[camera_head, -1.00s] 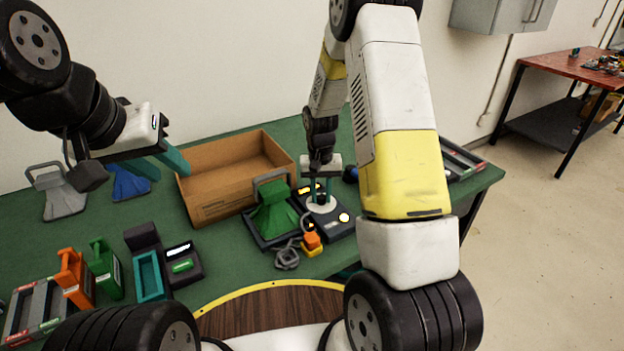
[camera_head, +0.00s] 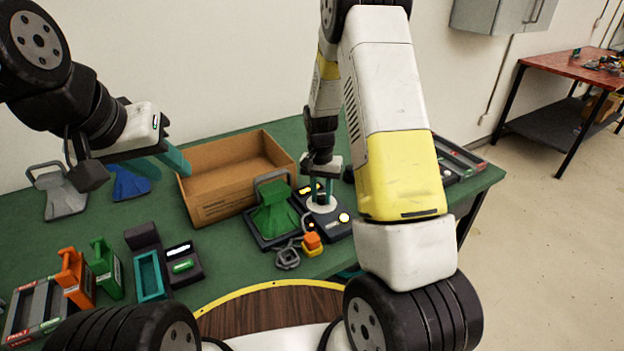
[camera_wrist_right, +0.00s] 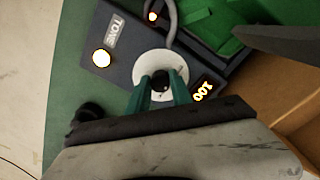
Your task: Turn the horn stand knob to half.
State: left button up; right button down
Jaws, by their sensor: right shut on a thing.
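The horn stand is a dark box (camera_head: 338,228) at the right of the green table, with a green horn (camera_head: 273,213) standing on its left part. Its knob sits on a white round dial (camera_wrist_right: 148,66), seen in the right wrist view as a dark knob (camera_wrist_right: 160,80). A small lit display (camera_wrist_right: 203,91) beside the dial seems to read 100, seen at an angle. My right gripper (camera_wrist_right: 161,92) points down over the dial and is shut on the knob, its teal fingers on either side. My left gripper (camera_head: 172,161) hangs empty over the left part of the table, its teal fingers apart.
An open cardboard box (camera_head: 232,172) stands behind the horn. At left are a dark device with a teal cradle (camera_head: 150,275), green and orange handled blocks, a grey horn (camera_head: 60,192) and a blue one (camera_head: 128,182).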

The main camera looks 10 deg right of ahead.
jog(key=c, duration=1.1)
grip_release()
jog(key=shift+c, duration=0.2)
jog(key=shift+r, duration=0.1)
notch_tip(320, 180, up, 8)
jog(key=shift+a+f, duration=0.15)
jog(key=shift+f, duration=0.05)
notch_tip(320, 180, up, 10)
jog(key=n+t+y, duration=0.1)
jog(key=t, duration=0.1)
send_over(320, 197)
jog(key=s, duration=0.4)
jog(key=s+r+n+t, duration=0.2)
jog(key=s+r, duration=0.4)
jog(key=s, duration=0.4)
jog(key=s+a+r+n+t+y, duration=0.1)
jog(key=s+r+n+t, duration=0.1)
jog(key=s+r, duration=0.4)
jog(key=s, duration=0.4)
jog(key=shift+s+a+r+n+y, duration=0.15)
jog(key=shift+a+r+n+y, duration=0.1)
jog(key=shift+a+n+y, duration=0.05)
